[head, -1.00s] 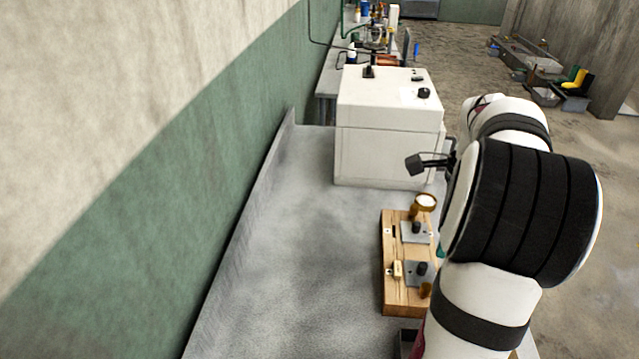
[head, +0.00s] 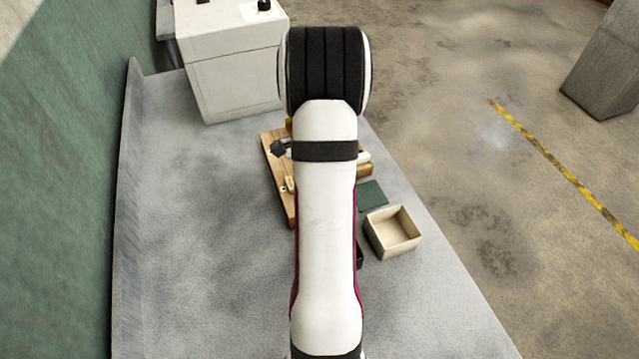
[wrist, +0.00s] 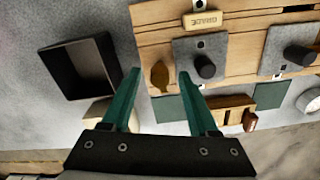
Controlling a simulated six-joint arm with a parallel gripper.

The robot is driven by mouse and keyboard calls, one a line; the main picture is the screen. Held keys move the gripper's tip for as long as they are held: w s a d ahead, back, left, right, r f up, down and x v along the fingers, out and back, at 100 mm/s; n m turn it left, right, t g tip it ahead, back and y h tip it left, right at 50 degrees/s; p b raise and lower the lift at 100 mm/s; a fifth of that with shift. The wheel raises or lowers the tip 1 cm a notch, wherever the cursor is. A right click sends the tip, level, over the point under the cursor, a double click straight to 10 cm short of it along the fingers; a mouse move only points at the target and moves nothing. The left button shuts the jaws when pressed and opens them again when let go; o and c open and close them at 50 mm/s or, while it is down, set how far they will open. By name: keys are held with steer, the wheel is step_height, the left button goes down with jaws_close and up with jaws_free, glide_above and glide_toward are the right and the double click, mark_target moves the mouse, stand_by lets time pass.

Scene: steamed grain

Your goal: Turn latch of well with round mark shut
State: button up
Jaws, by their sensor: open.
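A wooden board (head: 275,170) lies on the grey bench, largely hidden behind my arm in the head view. In the wrist view the board (wrist: 158,32) carries two grey plates with black knobs, a nearer one (wrist: 205,67) and one at the right edge (wrist: 298,54). A brown leaf-shaped piece (wrist: 160,75) sits on the board left of the nearer knob. My gripper (wrist: 159,71) is open and empty, its green fingers apart on either side of this piece in the picture; contact cannot be told. I cannot make out a round mark on either well.
A block lettered GRADE (wrist: 202,21) sits on the board. A black open box (wrist: 80,66) is left of it. Green pads (head: 371,193) and a beige open box (head: 393,231) are to the right in the head view. A white cabinet (head: 232,70) stands behind; the bench's left is clear.

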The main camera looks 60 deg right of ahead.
jaws_close()
stand_by(0.5)
steer(key=n, duration=0.4)
steer(key=shift+n, duration=0.3)
steer(key=n, duration=0.4)
steer(key=shift+n, duration=0.3)
steer(key=n, duration=0.4)
steer(key=shift+n, duration=2.2)
jaws_free()
